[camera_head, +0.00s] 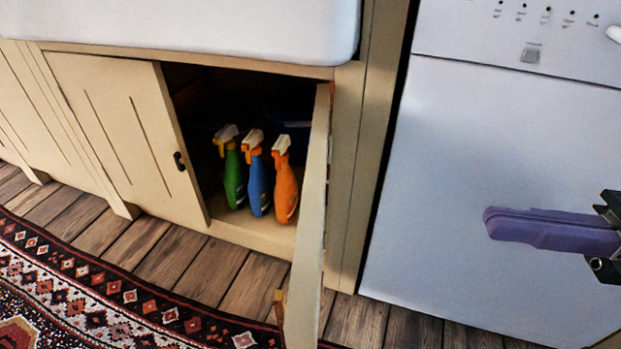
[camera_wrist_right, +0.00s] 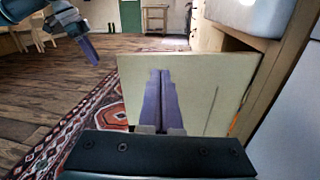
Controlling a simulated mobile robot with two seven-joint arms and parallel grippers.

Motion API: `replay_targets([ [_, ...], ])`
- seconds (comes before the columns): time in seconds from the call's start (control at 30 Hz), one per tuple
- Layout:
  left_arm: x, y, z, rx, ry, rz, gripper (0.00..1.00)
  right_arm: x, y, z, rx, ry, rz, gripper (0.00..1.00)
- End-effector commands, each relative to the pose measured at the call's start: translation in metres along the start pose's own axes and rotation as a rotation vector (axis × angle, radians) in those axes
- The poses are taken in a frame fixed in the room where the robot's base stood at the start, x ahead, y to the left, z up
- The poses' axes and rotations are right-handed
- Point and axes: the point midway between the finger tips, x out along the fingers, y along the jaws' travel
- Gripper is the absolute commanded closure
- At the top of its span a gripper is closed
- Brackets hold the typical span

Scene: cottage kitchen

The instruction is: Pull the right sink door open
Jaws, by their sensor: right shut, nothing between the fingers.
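The right sink door (camera_head: 312,215) is cream and stands wide open, seen nearly edge-on in the head view. Its panel (camera_wrist_right: 205,95) fills the middle of the right wrist view. My right gripper (camera_head: 490,222) has purple fingers, shut and empty, to the right of the door and in front of the white appliance. In the right wrist view its fingers (camera_wrist_right: 160,75) point at the door panel; the head view shows a gap between them. My left gripper (camera_wrist_right: 92,55) shows at the upper left of the right wrist view; its jaw opening is unclear.
Green (camera_head: 234,180), blue (camera_head: 258,185) and orange (camera_head: 285,190) spray bottles stand inside the cabinet. The left sink door (camera_head: 125,130) is shut. A white appliance (camera_head: 480,150) stands at right. A patterned rug (camera_head: 110,300) covers part of the wooden floor.

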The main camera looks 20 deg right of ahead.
Motion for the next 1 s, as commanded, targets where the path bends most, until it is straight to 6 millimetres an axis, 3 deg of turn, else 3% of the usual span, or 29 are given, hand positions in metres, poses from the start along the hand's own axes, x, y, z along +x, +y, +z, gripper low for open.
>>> replay_targets([
  [0.03,0.016,0.001,0.005,-0.001,0.001,0.001,0.50,-0.006,0.004,-0.017,-0.033,0.008,0.039,1.00],
  [0.17,0.020,0.002,0.006,-0.004,0.002,0.004,0.50,-0.013,0.014,-0.022,-0.083,0.010,0.101,1.00],
  [0.27,0.017,0.003,0.005,-0.006,0.002,0.005,0.50,-0.007,0.017,-0.020,-0.089,0.008,0.111,1.00],
  [0.8,0.011,0.002,0.003,-0.005,0.003,0.005,0.50,0.098,0.028,-0.020,-0.086,0.004,0.109,1.00],
  [1.0,0.012,0.001,0.004,0.000,0.002,0.001,0.50,0.120,0.031,-0.021,-0.085,0.005,0.108,1.00],
])
